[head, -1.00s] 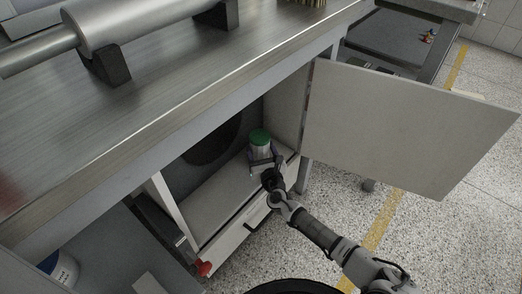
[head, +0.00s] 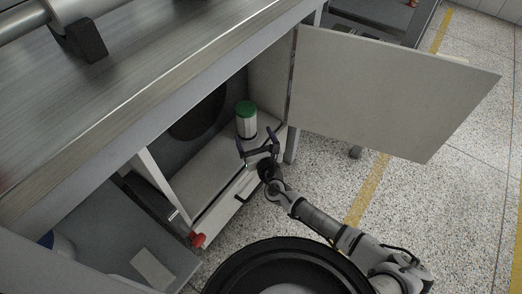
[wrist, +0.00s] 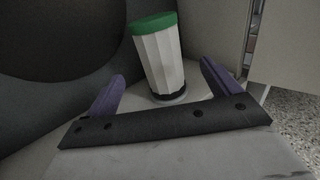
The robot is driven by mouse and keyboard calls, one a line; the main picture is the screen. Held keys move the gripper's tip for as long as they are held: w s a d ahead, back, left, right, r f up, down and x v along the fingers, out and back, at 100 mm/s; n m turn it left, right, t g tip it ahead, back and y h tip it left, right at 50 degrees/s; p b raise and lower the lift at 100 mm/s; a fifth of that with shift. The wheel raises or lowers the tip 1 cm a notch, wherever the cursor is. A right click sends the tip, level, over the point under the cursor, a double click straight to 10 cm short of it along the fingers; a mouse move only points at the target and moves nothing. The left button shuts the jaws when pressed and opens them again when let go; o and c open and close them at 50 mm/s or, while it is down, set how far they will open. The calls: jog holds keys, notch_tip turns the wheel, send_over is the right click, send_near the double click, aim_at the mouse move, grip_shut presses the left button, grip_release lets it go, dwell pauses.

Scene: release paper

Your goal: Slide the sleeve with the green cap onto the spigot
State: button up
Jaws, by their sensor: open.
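The white faceted sleeve (head: 246,127) with the green cap (head: 246,107) stands upright inside the open cabinet, near its right wall. It also shows in the wrist view (wrist: 162,65), leaning a little in the picture. A dark round foot (wrist: 169,99) shows under its lower edge; I cannot tell whether this is the spigot, and no other spigot shows clearly. My gripper (head: 258,147) is open and empty in front of the sleeve. Its two purple fingers point towards the sleeve, one to each side in the wrist view, with the sleeve beyond them and apart from the crossbar.
The cabinet door (head: 390,95) hangs wide open on the right. The metal worktop (head: 150,75) overhangs the cabinet. A dark round opening (head: 197,112) is in the back wall. A red part (head: 197,240) sits at the lower left front edge. The cabinet floor left of the sleeve is clear.

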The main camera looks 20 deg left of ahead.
jog(key=v, duration=0.6)
jog(key=shift+s, duration=0.2)
jog(key=shift+d, duration=0.15)
